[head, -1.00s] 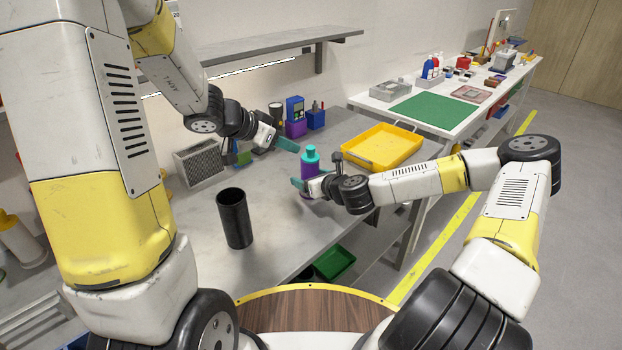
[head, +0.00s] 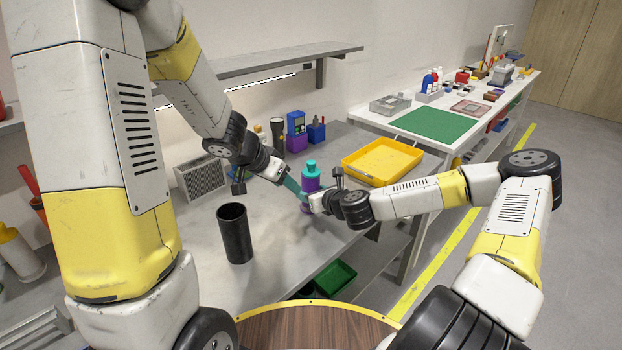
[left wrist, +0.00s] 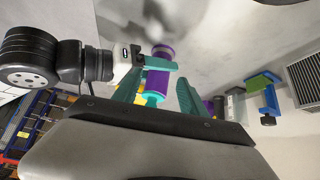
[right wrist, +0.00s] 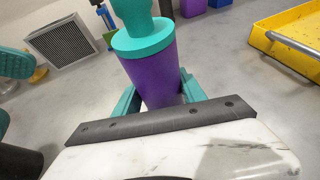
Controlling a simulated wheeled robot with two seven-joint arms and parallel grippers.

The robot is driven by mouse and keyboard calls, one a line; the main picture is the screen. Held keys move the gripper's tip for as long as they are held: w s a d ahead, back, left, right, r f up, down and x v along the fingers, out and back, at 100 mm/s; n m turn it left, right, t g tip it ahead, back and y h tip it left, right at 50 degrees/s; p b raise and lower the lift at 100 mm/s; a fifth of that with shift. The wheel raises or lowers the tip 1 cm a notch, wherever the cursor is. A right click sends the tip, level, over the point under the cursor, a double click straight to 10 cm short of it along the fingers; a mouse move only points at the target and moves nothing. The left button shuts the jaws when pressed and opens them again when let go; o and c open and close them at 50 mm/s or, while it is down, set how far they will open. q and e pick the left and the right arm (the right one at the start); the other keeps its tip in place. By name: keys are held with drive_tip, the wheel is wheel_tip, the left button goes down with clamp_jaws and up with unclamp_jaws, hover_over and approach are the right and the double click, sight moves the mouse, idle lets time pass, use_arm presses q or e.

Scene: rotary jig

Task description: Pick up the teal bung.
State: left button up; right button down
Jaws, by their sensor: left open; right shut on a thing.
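The teal bung (head: 311,168) sits on top of a purple cylinder (head: 311,184), upright above the bench. My right gripper (head: 309,201) is shut on the purple cylinder below the bung; the right wrist view shows the bung (right wrist: 143,38) above the fingers. My left gripper (head: 294,184) is open and empty, just left of the cylinder. In the left wrist view, the bung (left wrist: 152,98) faces the camera between the open fingers, apparently untouched. In the right wrist view, the left fingertips show at the left edge, apart from the bung.
A black open cup (head: 235,234) stands on the bench front. A yellow tray (head: 382,178) lies at the right. A grey vented box (head: 202,177), a torch (head: 277,133) and blue and purple items (head: 296,132) stand behind. A shelf (head: 270,64) overhangs the back.

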use_arm(q)
wheel_tip(320, 180, down, 4)
drive_tip(key=s+a+n+y, duration=0.1)
drive_tip(key=s+n+y, duration=0.1)
drive_tip(key=y, duration=0.1)
drive_tip(key=n+t, duration=0.4)
drive_tip(key=t, duration=0.3)
approach(314, 165)
drive_tip(key=x, duration=0.8)
drive_tip(key=shift+w+f, duration=0.15)
drive_tip(key=shift+w, duration=0.2)
drive_tip(key=shift+a+x, duration=0.25)
drive_tip(key=shift+x, duration=1.15)
drive_tip(key=shift+a+x, duration=0.2)
drive_tip(key=shift+x, duration=1.15)
drive_tip(key=shift+c, duration=0.2)
clamp_jaws()
